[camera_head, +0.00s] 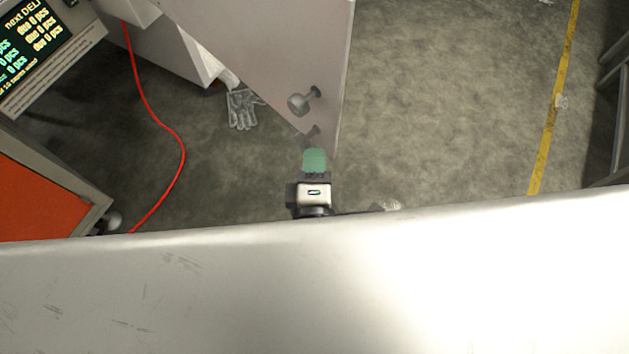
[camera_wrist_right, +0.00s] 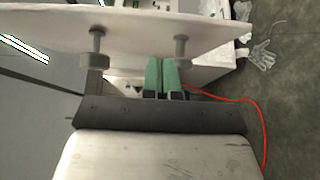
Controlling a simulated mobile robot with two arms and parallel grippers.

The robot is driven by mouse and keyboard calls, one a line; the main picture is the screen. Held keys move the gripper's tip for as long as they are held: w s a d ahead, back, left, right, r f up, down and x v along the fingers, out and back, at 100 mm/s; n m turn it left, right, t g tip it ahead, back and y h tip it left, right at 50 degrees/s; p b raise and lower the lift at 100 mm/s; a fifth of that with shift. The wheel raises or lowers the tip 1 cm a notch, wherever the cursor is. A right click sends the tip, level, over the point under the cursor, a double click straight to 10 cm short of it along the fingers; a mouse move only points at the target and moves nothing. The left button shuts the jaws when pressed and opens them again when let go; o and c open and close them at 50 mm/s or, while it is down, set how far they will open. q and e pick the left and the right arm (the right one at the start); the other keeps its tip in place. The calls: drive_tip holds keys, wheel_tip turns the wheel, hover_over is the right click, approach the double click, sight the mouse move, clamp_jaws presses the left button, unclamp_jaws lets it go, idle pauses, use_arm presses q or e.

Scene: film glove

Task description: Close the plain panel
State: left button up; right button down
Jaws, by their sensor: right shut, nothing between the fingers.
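The plain panel (camera_head: 265,45) is a pale grey door that stands swung out from a white cabinet in the head view. It carries two dark round knobs, one of them clear in the head view (camera_head: 300,102). In the right wrist view the panel (camera_wrist_right: 140,28) crosses the top, with a knob on each side of my fingers. My right gripper (camera_head: 315,160) has green fingers, shut and empty, at the panel's near lower corner. In the wrist view the fingertips (camera_wrist_right: 162,62) overlap the panel's edge; I cannot tell whether they touch. My left gripper is not in view.
A white cabinet body (camera_head: 175,50) stands behind the panel. A clear glove (camera_head: 241,108) lies on the floor beside it. A red cable (camera_head: 165,125) runs along the floor at left, near an orange-topped unit (camera_head: 35,200) and a display (camera_head: 35,40).

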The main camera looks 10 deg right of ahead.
sight(331, 132)
drive_tip(key=shift+w+d+p, duration=0.2)
drive_tip(key=shift+w+d, duration=0.4)
drive_tip(key=shift+d, duration=0.2)
drive_tip(key=shift+w+d+p, duration=0.2)
drive_tip(key=shift+w+d, duration=0.4)
drive_tip(key=shift+d, duration=0.15)
drive_tip(key=shift+d, duration=0.1)
